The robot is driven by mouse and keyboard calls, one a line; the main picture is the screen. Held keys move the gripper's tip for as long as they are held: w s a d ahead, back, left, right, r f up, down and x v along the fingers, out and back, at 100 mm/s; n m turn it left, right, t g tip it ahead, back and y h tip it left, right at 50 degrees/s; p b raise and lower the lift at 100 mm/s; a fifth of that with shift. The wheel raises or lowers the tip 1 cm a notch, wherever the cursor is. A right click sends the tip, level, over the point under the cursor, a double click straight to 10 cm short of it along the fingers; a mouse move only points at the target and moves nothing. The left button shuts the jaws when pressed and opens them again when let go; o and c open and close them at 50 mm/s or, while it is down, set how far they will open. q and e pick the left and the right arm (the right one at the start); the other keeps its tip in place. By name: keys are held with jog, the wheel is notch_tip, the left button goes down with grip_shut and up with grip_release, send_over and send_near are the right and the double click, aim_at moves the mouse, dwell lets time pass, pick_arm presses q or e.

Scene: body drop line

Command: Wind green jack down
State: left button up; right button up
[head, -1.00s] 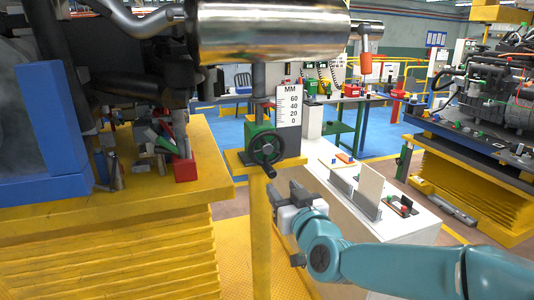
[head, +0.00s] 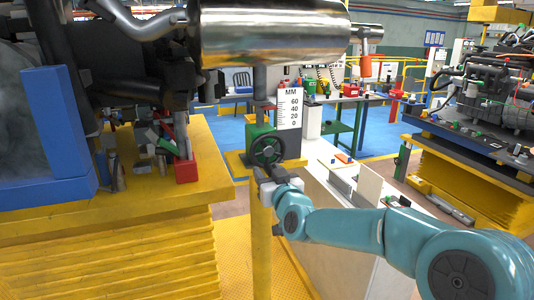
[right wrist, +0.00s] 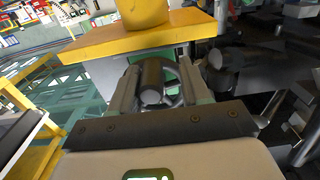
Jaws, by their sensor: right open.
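The green jack (head: 257,131) stands on a yellow post, with a black handwheel (head: 267,150) on its front. A white MM scale (head: 289,108) marked 0 to 60 is beside it. The jack's rod rises to a shiny metal cylinder (head: 270,35). My right gripper (head: 268,176) is at the lower edge of the handwheel and hides its crank handle in the head view. In the right wrist view the dark crank handle (right wrist: 152,82) lies between my two open fingers (right wrist: 157,74), with the wheel rim behind it. Whether the fingers touch it, I cannot tell. My left gripper is out of view.
A yellow platform (head: 110,215) with a red block (head: 187,171) and small parts is at left. A white bench (head: 400,215) with upright panels is at right, beneath my right arm. A second yellow lift (head: 465,185) carries an engine farther right.

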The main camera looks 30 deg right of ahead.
jog(key=shift+d, duration=0.1)
grip_shut()
jog(key=shift+s+d+f+b, duration=0.15)
jog(key=shift+d+b, duration=0.2)
jog(key=shift+b, duration=0.2)
jog(key=shift+d+b, duration=0.35)
jog(key=shift+d, duration=0.05)
jog(key=shift+s+d+r, duration=0.15)
jog(key=shift+d+r, duration=0.1)
jog(key=shift+d, duration=0.2)
